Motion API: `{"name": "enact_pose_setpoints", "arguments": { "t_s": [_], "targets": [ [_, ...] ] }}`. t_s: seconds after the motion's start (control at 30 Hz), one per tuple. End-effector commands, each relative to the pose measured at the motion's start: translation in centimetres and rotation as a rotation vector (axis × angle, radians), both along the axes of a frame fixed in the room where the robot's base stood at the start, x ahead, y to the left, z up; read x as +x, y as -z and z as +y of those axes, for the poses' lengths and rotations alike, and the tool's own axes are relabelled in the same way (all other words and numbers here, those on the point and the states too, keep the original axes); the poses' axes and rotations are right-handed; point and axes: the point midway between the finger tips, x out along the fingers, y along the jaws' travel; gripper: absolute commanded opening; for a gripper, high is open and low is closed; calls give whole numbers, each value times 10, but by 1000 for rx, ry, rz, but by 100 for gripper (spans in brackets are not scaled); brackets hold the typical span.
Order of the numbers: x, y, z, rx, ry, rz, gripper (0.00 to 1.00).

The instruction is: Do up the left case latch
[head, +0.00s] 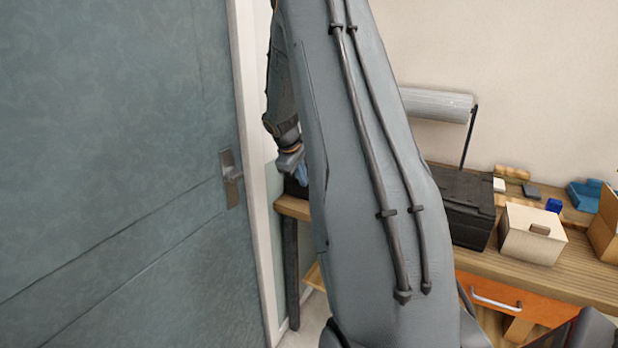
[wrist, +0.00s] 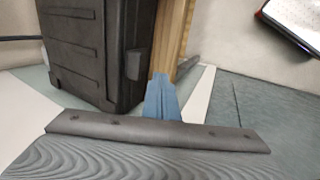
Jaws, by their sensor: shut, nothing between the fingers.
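A black ribbed case (head: 468,205) stands on the wooden bench in the head view, its middle hidden behind my arm. In the wrist view the case (wrist: 88,45) fills the upper left. A small dark grey latch (wrist: 133,64) sits at its right edge; I cannot tell whether it is done up. My gripper (head: 302,174) shows in the head view beside the left end of the case. In the wrist view its blue fingers (wrist: 160,97) are together and empty, just below and right of the latch, with no clear contact.
A wooden box (head: 532,234), a dark blue block (head: 553,205) and a blue holder (head: 588,195) stand right of the case. An orange drawer (head: 515,300) is under the bench top. A grey-green door (head: 110,170) is close on the left. A lamp (head: 437,104) hangs above.

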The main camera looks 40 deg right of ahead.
Motion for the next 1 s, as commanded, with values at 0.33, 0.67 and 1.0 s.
{"name": "enact_pose_setpoints", "arguments": {
  "t_s": [0.33,0.67,1.0],
  "targets": [
    [-6,-67,11,-3,7,-8,0],
    [-10,-93,19,-1,7,-5,0],
    [-19,-81,63,54,17,-21,0]
  ]
}}
